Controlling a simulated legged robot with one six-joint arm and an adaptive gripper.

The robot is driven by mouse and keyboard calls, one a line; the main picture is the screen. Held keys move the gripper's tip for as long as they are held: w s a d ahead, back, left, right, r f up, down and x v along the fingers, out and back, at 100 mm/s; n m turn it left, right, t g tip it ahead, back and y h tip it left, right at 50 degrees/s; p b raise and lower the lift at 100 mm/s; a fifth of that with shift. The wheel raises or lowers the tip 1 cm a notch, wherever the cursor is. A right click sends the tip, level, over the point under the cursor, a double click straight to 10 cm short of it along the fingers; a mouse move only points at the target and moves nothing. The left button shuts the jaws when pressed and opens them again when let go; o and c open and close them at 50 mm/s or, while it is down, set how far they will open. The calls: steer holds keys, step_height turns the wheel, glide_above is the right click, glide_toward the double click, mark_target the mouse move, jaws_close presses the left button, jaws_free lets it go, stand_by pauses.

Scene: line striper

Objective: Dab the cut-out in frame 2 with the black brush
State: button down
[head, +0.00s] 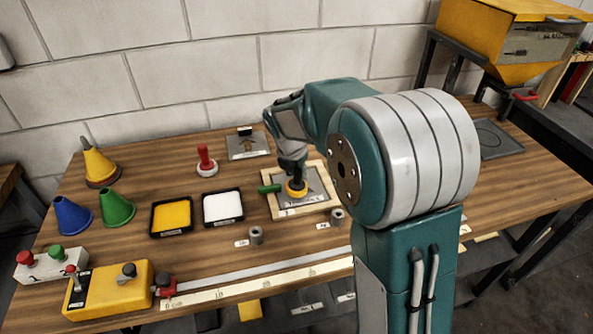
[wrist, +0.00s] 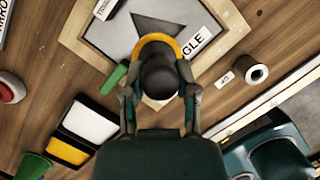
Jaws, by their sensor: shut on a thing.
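My gripper (head: 293,168) is shut on the black brush, a dark rounded knob with a yellow ring round its base; it shows in the wrist view (wrist: 160,76). The brush is over a wooden frame (head: 277,211) that holds a grey plate (head: 318,189). In the wrist view the plate has a dark triangular cut-out (wrist: 150,25) and a label ending in "GLE". The brush covers the lower part of the cut-out. I cannot tell whether its base touches the plate. A green piece (head: 268,189) sits at the frame's left edge.
A yellow paint tray (head: 154,232) and a white one (head: 206,214) lie left of the frame. A red-handled brush (head: 207,160) and an arrow plate (head: 248,156) stand behind. Cones and a yellow box (head: 105,303) are at the left. Small grey cylinders (head: 256,235) stand in front.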

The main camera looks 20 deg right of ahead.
steer(key=shift+f, duration=0.6)
stand_by(0.9)
steer(key=shift+r, duration=2.3)
steer(key=shift+w+d+h, duration=0.15)
steer(key=shift+d+h, duration=0.15)
steer(key=shift+d, duration=0.3)
steer(key=shift+w+d+h, duration=0.15)
steer(key=shift+d+h, duration=0.15)
steer(key=shift+d, duration=0.25)
steer(key=shift+d+f, duration=0.1)
steer(key=shift+f, duration=1.9)
steer(key=shift+f, duration=0.45)
steer(key=shift+r, duration=0.1)
